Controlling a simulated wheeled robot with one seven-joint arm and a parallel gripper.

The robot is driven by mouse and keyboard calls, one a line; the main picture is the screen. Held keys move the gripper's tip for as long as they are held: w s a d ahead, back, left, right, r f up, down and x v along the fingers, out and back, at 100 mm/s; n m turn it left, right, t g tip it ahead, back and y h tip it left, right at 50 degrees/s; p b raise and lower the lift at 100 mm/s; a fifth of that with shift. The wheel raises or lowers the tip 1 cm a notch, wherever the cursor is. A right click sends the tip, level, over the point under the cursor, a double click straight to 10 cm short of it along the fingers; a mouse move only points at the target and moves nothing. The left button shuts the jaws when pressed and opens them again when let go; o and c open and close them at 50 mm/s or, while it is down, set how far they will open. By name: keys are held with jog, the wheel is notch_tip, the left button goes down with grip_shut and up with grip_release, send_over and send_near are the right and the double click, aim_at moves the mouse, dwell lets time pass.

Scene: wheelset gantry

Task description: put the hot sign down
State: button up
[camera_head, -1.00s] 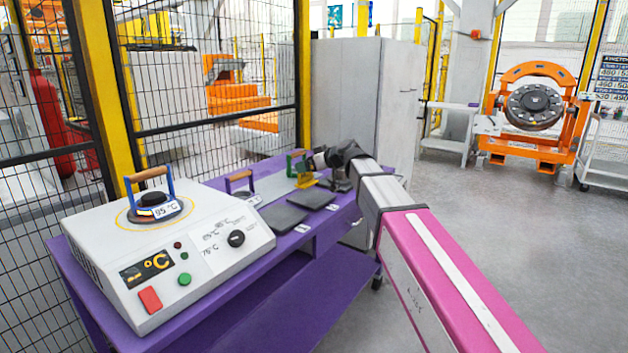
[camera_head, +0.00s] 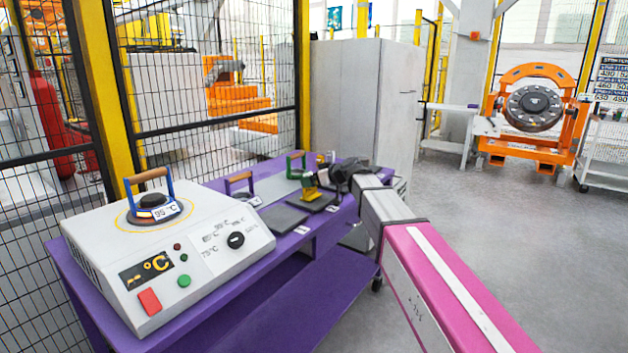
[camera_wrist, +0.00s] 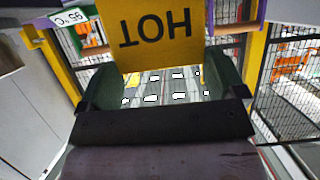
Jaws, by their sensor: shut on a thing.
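The yellow hot sign (camera_wrist: 155,38), lettered HOT, appears upside down in the wrist view. My gripper (camera_wrist: 165,75) is shut on it, with a dark finger at each side. In the head view the sign (camera_head: 311,189) is at or just above the farther dark pad (camera_head: 322,204) on the purple table. My gripper (camera_head: 328,176) is to the right of the sign there, its fingers small and partly hidden. I cannot tell whether the sign touches the pad.
A white heater (camera_head: 205,255) bears a blue-handled piece (camera_head: 153,200) labelled 95 °C. A purple-handled piece (camera_head: 242,188) and a green-handled one (camera_head: 296,165) stand behind the pads. The nearer dark pad (camera_head: 275,218) is bare. A mesh fence (camera_head: 215,125) runs behind the table (camera_head: 262,282).

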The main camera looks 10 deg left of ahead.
jog(key=shift+f, duration=0.15)
jog(key=o, duration=0.9)
jog(key=shift+c, duration=0.2)
jog(key=v, duration=1.2)
jog(key=s+d+f+m+g+h, duration=0.1)
jog(key=s+d+f+m+h, duration=0.2)
jog(key=d+f, duration=0.65)
jog(key=s+d+f+m+g+h, duration=0.1)
jog(key=s+d+f+m+h, duration=0.35)
jog(key=f, duration=0.75)
jog(key=s+d+f+m+g+h, duration=0.1)
jog(key=s+d+f+m+h, duration=0.1)
jog(key=s+d+f, duration=0.4)
jog(key=s+d+f+m+g+h, duration=0.2)
jog(key=s+d+f, duration=0.4)
jog(key=d+f, duration=0.3)
jog(key=d+m+h, duration=0.1)
jog(key=d+m, duration=0.1)
jog(key=d, duration=0.2)
jog(key=shift+s+d+f, duration=0.2)
jog(key=shift+s+f, duration=0.1)
jog(key=shift+s, duration=0.05)
